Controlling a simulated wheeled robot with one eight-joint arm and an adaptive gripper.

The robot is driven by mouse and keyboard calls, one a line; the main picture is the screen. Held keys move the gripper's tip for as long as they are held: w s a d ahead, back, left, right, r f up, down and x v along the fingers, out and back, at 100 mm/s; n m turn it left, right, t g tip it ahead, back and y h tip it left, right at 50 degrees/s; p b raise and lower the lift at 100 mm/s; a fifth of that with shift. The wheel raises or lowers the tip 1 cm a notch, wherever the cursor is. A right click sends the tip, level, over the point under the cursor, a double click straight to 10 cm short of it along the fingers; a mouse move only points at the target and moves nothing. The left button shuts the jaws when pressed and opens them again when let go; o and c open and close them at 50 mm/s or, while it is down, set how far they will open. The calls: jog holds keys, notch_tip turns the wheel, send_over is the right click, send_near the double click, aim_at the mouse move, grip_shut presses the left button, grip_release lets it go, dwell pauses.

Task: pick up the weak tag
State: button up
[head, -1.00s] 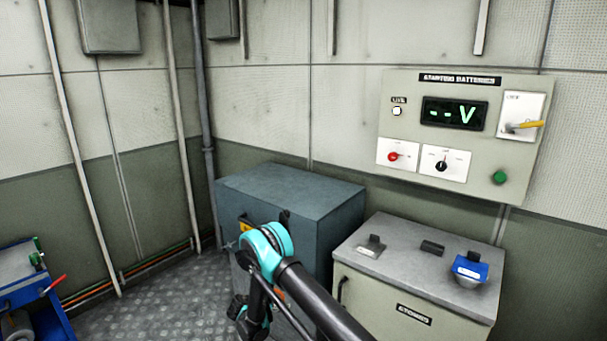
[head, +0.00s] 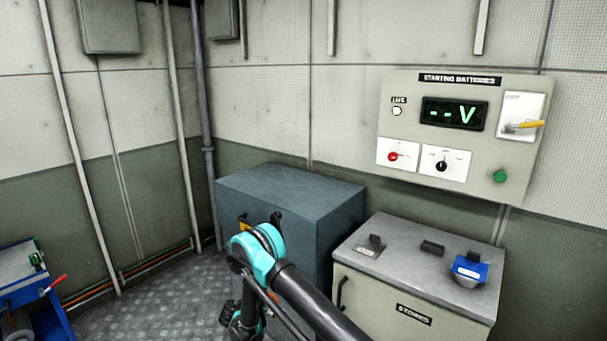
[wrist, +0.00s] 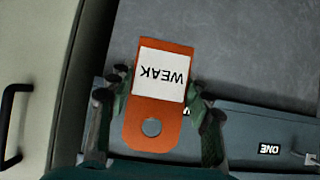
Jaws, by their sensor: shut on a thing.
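The weak tag (wrist: 153,113) is an orange plate with a round hole and a white label reading WEAK, upside down in the wrist view. My gripper (wrist: 160,98) is shut on it, one finger on each side edge. The tag's far end extends past the fingertips over a grey surface.
The blue-grey box (head: 290,195) stands against the wall. Right of it is a cabinet (head: 415,260) with a blue-labelled item (head: 468,270) and small dark items on top. A STARTING BATTERIES panel (head: 460,135) hangs above. A blue cart (head: 30,290) stands at far left.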

jog(key=shift+s+a+r, duration=0.1)
jog(key=shift+s+a, duration=0.85)
jog(key=shift+s, duration=0.25)
